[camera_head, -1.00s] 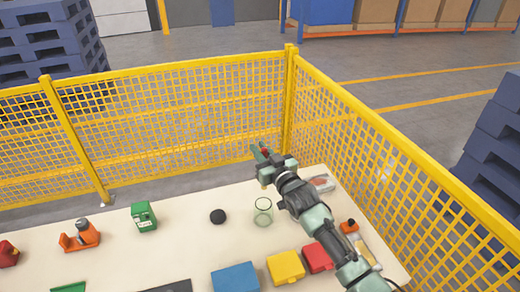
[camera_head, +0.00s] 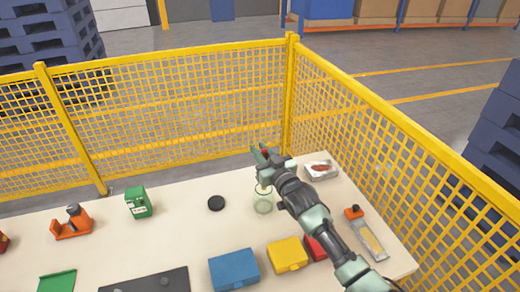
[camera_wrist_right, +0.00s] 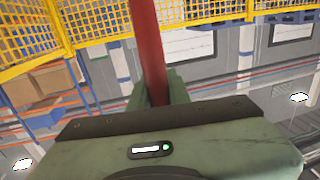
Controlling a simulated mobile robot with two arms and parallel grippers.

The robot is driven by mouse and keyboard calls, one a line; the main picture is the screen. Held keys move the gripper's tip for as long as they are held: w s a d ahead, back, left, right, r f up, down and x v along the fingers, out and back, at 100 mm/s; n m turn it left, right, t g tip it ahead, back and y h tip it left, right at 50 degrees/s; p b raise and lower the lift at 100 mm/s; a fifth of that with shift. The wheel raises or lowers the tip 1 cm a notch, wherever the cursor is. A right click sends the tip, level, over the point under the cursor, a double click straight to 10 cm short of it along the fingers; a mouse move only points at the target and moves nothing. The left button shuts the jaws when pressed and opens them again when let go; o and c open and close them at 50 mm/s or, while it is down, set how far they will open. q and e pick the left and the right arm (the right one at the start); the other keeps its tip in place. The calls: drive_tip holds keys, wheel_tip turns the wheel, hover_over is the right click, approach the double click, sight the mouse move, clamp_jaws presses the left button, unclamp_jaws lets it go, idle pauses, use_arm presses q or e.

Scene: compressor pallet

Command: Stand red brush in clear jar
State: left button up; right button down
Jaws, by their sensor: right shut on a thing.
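My right gripper (camera_head: 264,158) is shut on the red brush, just above the clear jar. The brush's red handle (camera_wrist_right: 148,45) stands up between the fingers in the right wrist view, and only a bit of red shows in the head view. A pale lower end of the brush (camera_head: 263,188) shows under the gripper at the jar's mouth. I cannot tell whether it is inside the rim. The clear jar (camera_head: 264,206) stands upright on the table, with its upper right partly hidden by my gripper. My left gripper is not in view.
A black disc (camera_head: 216,203) lies left of the jar. A white tray (camera_head: 321,172), a blue box (camera_head: 234,270), a yellow box (camera_head: 287,255) and a red box (camera_head: 315,248) are nearby. A yellow mesh fence (camera_head: 180,110) stands behind the table (camera_head: 180,220).

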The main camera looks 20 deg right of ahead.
drive_tip(key=shift+f+b, duration=1.45)
drive_tip(key=shift+f, duration=0.8)
drive_tip(key=c, duration=1.3)
unclamp_jaws()
drive_tip(key=shift+o, duration=0.2)
drive_tip(key=s+d+b, duration=0.1)
drive_tip(key=s, duration=0.6)
drive_tip(key=shift+s+d, duration=0.25)
drive_tip(key=shift+s, duration=0.1)
